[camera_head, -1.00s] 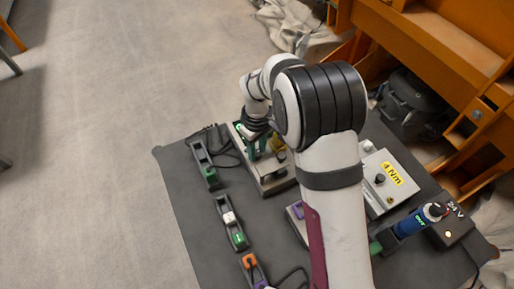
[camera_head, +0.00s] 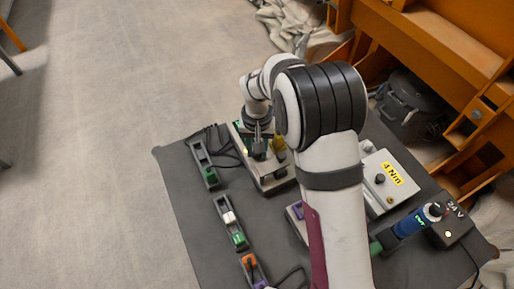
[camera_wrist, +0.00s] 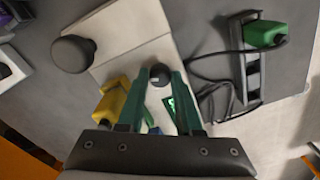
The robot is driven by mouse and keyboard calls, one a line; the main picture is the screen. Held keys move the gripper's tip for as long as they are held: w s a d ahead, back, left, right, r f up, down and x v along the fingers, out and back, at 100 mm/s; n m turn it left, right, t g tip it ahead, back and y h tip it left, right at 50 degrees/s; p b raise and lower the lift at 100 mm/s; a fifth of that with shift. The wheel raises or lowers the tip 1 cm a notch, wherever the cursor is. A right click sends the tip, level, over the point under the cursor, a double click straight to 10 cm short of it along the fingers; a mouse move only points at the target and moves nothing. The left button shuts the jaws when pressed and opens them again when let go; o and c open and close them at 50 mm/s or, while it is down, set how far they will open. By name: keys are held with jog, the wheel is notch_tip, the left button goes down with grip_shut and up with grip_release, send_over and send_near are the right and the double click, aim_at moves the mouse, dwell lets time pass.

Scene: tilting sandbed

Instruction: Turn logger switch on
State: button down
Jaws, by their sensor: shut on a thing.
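A light grey box (camera_wrist: 135,38) carries a small round black knob (camera_wrist: 160,75), which looks like the logger switch. A small lit green display (camera_wrist: 172,108) lies near it. My gripper (camera_wrist: 158,78) has its green fingers on either side of the small knob, shut on it. In the head view, my gripper (camera_head: 259,150) points down at the same box (camera_head: 275,184), and the small knob is hidden there. The switch's on and off marks cannot be read.
A yellow connector (camera_wrist: 111,101) sits close beside the fingers. A dark holder with a green plug (camera_wrist: 264,34) and loose black cables lie beside the box. A grey box labelled 4 Nm (camera_head: 373,170) and a blue tool (camera_head: 410,224) stand to the right.

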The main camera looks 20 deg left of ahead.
jog(key=shift+m, duration=1)
jog(key=c, duration=0.6)
grip_release()
notch_tip(320, 180, up, 16)
jog(key=shift+f, duration=0.1)
